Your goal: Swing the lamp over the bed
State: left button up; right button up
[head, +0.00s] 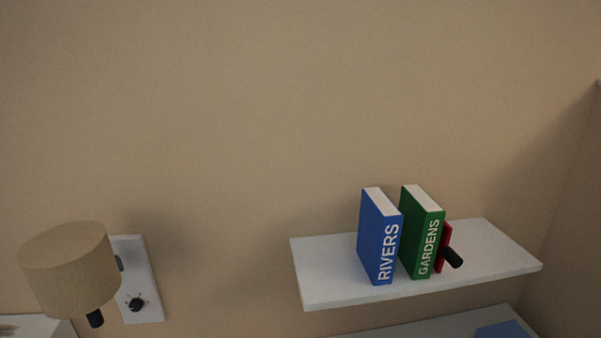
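The lamp (68,267) is at the lower left of the head view. It has a tan drum shade, with a short black piece (95,318) showing below it. A white wall plate (139,282) with a black knob (136,305) is on the wall just right of the shade, partly hidden by it. How the lamp joins the plate is hidden behind the shade. I cannot identify the bed in this view. Neither of my grippers is in view.
A white shelf (340,287) on the wall at right holds a blue RIVERS book (378,240), a green GARDENS book (421,235) and a red item (446,238) with a black knob-like part. A pale surface (420,328) lies below the shelf. The wall between lamp and shelf is bare.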

aim_at(73, 269)
jog(key=j+u, duration=0.15)
jog(key=u, duration=1)
jog(key=i, duration=0.05)
